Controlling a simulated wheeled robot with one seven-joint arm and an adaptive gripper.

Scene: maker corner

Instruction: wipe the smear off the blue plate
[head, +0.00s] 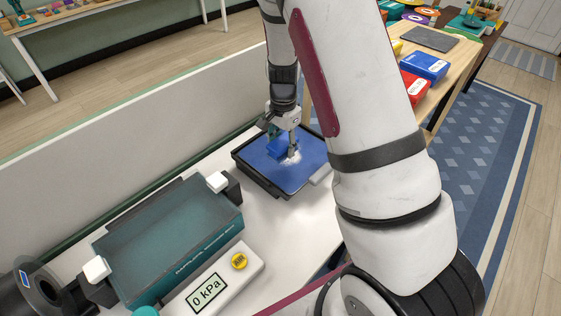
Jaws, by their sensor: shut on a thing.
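The blue plate (290,183) lies flat in a dark-rimmed frame on the white bench, near the middle of the head view. A whitish smear (292,159) shows on it, partly hidden by my gripper. My gripper (284,147) points down over the far part of the plate. It is shut on a small blue block (277,148), which is low over the plate beside the smear. I cannot tell whether the block touches the plate.
A teal-lidded box (170,240) with white-topped clamps and a gauge reading 0 kPa (208,289) stand left on the white bench. A low partition (130,120) runs behind. A wooden table at right holds a blue box (424,67) and a red box (413,88).

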